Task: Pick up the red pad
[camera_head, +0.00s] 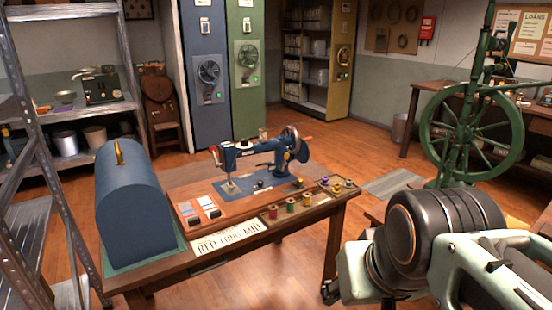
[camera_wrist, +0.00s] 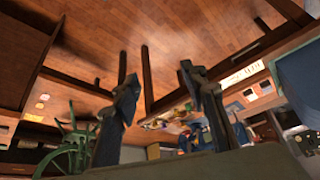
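On the sewing table, two small flat pieces lie side by side in front of the blue sewing machine (camera_head: 262,150): a left piece (camera_head: 187,210) and a right piece (camera_head: 207,204). I cannot tell for sure which is the red pad. A white paper sign (camera_head: 230,238) with lettering, starting "RED", is at the table's front edge. My gripper (camera_wrist: 160,78) shows in the wrist view with its two fingers apart and nothing between them. It is away from the table, which appears tilted at the right there.
A rounded blue case (camera_head: 135,205) stands at the table's left end. Thread spools (camera_head: 290,205) sit in a tray along its front right. A metal shelf (camera_head: 30,130) is at far left, a green spinning wheel (camera_head: 470,135) at right. Open wooden floor lies behind the table.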

